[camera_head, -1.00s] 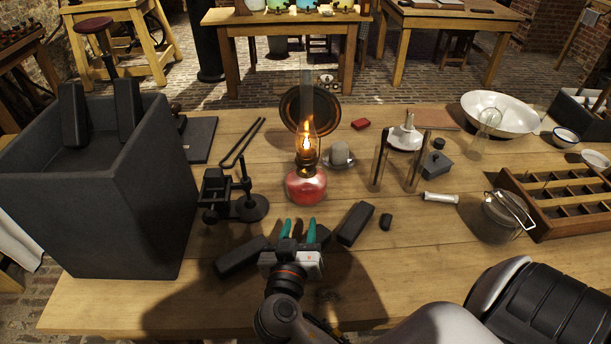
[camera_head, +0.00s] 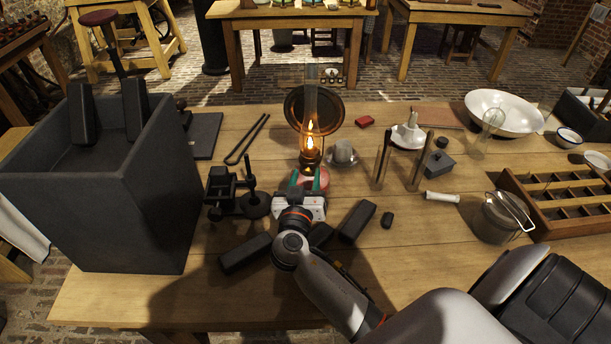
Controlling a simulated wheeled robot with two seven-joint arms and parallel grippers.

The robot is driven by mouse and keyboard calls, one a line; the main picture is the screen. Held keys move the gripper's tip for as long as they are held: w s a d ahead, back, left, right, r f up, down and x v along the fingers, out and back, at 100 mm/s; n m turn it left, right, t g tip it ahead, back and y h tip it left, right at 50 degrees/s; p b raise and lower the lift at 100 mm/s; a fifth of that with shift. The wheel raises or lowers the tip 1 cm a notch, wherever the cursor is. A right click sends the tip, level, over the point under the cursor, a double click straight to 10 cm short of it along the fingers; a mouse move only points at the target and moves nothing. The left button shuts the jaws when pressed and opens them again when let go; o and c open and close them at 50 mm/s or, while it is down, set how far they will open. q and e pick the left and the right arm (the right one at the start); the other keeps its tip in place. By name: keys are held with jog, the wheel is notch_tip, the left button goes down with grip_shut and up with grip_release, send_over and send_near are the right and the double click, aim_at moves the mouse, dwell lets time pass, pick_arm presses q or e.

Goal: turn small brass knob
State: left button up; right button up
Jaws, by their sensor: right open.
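An oil lamp (camera_head: 311,140) stands lit on the wooden table, with a glass chimney, a brass burner and a red base. The small brass knob is too small to make out; the burner area is partly behind my gripper. My right gripper (camera_head: 307,181), with green fingertips, is at the front of the lamp's red base, its fingers apart on either side of it. I cannot tell whether it touches the lamp. My left gripper is not in view.
A round dark reflector (camera_head: 336,108) stands behind the lamp. A black clamp stand (camera_head: 222,190) is to the left, and a large dark box (camera_head: 160,190) beyond it. Dark blocks (camera_head: 357,221) lie in front. Two upright posts (camera_head: 419,162) and a white bowl (camera_head: 470,105) are to the right.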

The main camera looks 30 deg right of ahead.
grip_shut()
jog(key=shift+n, duration=1.3)
jog(key=n, duration=0.3)
jog(key=shift+n, duration=0.4)
jog(key=n+p, duration=0.1)
jog(key=n, duration=0.4)
jog(key=shift+w, duration=0.1)
jog(key=n+p, duration=0.2)
jog(key=n, duration=0.3)
jog(key=shift+n, duration=0.4)
jog(key=shift+p, duration=0.3)
